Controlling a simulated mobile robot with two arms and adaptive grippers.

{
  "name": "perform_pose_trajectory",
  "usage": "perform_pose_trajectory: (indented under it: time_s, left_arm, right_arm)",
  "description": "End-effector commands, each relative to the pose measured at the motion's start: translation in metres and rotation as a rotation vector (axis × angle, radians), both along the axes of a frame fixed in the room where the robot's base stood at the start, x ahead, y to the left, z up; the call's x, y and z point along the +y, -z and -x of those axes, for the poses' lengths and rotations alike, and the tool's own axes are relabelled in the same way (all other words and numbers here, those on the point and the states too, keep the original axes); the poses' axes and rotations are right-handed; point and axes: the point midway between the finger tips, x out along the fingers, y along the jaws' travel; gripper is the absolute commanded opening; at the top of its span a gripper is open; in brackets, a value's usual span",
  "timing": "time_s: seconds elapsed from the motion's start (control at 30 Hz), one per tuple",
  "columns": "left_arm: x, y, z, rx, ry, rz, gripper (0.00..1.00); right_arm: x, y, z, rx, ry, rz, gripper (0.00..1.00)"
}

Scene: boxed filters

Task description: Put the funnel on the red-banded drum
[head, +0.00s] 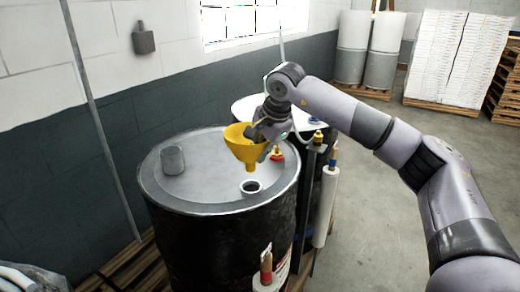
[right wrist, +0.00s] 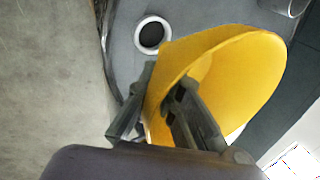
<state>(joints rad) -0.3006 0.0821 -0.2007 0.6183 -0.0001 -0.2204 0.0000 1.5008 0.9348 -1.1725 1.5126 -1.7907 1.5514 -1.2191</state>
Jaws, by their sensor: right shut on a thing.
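The yellow funnel (head: 243,142) is held upright, spout down, above the near black drum (head: 222,245) with a grey lid. My right gripper (head: 262,133) is shut on the funnel's rim and wall; the wrist view shows one finger inside the funnel (right wrist: 240,75) and one outside. The spout tip appears just above and behind the white-rimmed round opening (head: 251,187) in the lid. In the wrist view the opening (right wrist: 152,35) lies clear beside the funnel. A red-and-white patch shows low on the near drum's right side; I cannot tell whether it is a band. My left gripper is not in view.
A grey cup-like cylinder (head: 172,160) stands on the lid's left. A red-and-yellow fitting (head: 277,154) is at the lid's back right. A second drum with a pale lid (head: 245,107) stands behind. Wrapped rolls (head: 334,205) stand at right. The floor at right is clear.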

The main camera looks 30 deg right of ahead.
Motion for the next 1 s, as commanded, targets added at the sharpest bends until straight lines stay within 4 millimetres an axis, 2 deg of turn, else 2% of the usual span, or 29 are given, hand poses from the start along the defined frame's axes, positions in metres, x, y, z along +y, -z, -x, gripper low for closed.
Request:
perform_pose_trajectory:
  time_s: [0.17,0.6,1.0]
  left_arm:
    - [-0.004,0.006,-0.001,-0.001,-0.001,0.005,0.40]
    - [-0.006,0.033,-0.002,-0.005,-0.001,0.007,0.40]
    - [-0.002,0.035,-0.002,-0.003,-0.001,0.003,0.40]
  right_arm:
    - [0.000,0.007,0.000,0.000,-0.002,0.000,0.00]
    - [0.000,0.043,0.000,-0.001,-0.001,-0.001,0.00]
    - [0.000,0.047,0.000,-0.001,-0.001,-0.001,0.00]
